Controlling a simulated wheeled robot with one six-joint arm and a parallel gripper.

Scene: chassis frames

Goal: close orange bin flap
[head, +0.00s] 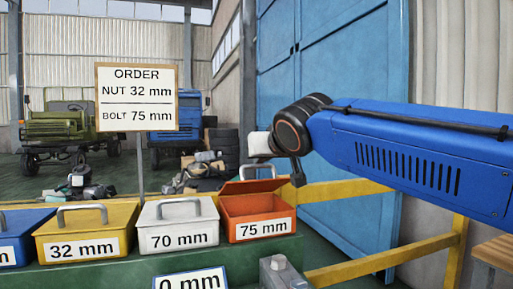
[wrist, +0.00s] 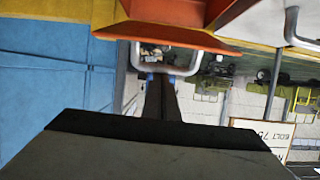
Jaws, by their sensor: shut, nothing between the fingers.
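The orange bin (head: 258,211), labelled 75 mm, stands at the right end of the bin row. Its orange flap (head: 254,186) is open, tilted up at the back, with the inside of the bin showing. The flap's grey handle (head: 258,168) also shows in the wrist view (wrist: 198,66), below the orange flap edge (wrist: 165,36). My gripper (wrist: 161,79) is shut and empty, its fingertips at the handle bar; whether they touch it I cannot tell. In the head view the fingers are not clearly visible near the wrist joint.
To the left are a closed white 70 mm bin (head: 180,225), a yellow 32 mm bin (head: 86,233) and a blue bin (head: 25,238). An order sign (head: 137,97) stands behind them. A yellow rail (head: 390,256) and blue door (head: 335,210) are at the right.

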